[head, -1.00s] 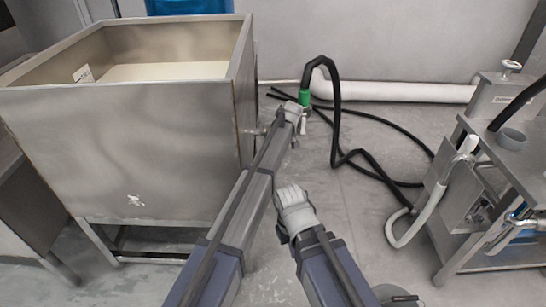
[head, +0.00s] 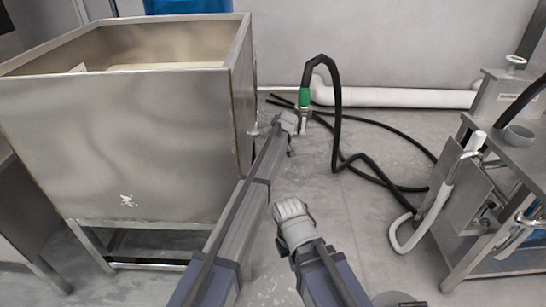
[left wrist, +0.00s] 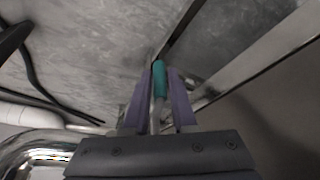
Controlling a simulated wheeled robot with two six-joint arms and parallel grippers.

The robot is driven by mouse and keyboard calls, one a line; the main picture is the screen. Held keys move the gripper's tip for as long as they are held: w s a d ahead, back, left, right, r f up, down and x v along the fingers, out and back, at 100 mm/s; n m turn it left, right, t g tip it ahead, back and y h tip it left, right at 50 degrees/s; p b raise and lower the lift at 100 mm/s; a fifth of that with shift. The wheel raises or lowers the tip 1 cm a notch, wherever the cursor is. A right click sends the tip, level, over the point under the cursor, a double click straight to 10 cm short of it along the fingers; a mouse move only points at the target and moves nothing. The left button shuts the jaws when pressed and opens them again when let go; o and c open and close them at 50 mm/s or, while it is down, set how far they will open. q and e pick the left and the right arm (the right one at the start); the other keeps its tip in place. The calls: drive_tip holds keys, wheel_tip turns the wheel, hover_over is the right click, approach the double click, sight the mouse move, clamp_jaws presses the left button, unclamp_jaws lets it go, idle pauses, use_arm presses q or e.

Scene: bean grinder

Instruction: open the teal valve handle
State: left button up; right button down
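The teal valve handle (left wrist: 159,80) shows in the left wrist view as a slim teal grip on a pale metal lever. My left gripper (left wrist: 159,76) has its two purple fingers apart, one on each side of the handle, with narrow gaps visible. The teal tip reaches slightly past the fingertips. In the head view the left gripper (head: 288,124) is beside the steel tank (head: 125,150), near its right side; its fingers and the teal handle cannot be made out there. My right gripper (head: 292,216) is at the lower middle, over the floor; its fingers are not clear.
A black hose (head: 336,110) with a green fitting (head: 304,97) hangs just behind the left gripper and trails across the floor. A white pipe (head: 400,96) runs along the back wall. A steel machine table (head: 525,165) stands at the right. The middle floor is open.

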use_arm(q)
clamp_jaws()
idle(1.0)
